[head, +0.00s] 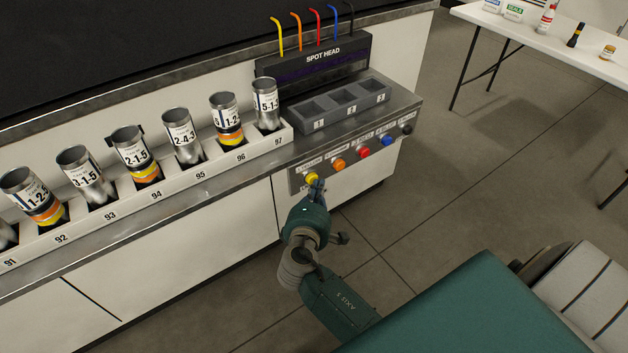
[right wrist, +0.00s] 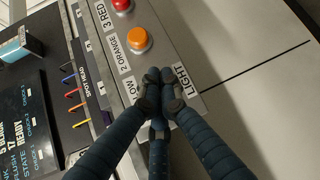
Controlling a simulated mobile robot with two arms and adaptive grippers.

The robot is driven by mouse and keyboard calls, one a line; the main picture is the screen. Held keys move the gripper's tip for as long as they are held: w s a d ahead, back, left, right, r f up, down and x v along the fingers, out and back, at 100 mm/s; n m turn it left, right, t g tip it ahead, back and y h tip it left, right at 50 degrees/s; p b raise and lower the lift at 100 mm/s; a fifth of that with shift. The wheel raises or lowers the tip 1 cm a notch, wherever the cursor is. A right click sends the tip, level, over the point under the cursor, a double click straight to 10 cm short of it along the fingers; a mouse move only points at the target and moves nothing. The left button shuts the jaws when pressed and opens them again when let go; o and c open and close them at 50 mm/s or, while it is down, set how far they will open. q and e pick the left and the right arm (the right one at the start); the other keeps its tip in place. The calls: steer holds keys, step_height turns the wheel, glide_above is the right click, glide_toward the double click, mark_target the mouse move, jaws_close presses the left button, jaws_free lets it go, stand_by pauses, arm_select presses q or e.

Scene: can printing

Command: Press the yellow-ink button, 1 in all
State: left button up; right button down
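The yellow button (head: 312,177) is the leftmost of a row of coloured buttons on the front panel of the spot head station. My right gripper (head: 317,187) is at this button, its fingertips in front of the lower part of it. In the right wrist view the fingers (right wrist: 160,76) are closed together with nothing between them. They cover the yellow button there, beside the orange button (right wrist: 137,40). I cannot tell whether the fingertips touch the button or whether it is pressed in. My left gripper is not in view.
The orange (head: 339,165), red (head: 364,153), blue (head: 387,141) and black (head: 407,129) buttons continue to the right. Above them is a tray (head: 376,97) with three compartments. A rack (head: 128,205) of numbered cans stands left. Floor (head: 440,200) is open to the right.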

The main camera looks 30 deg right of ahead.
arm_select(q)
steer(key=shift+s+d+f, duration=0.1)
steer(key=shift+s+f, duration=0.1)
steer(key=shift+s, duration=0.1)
arm_select(e)
steer(key=shift+w, duration=0.65)
stand_by(0.5)
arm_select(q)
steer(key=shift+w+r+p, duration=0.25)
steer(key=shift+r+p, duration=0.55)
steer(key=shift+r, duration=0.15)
arm_select(e)
steer(key=s, duration=0.7)
steer(key=shift+s+d, duration=0.2)
steer(key=shift+s, duration=0.1)
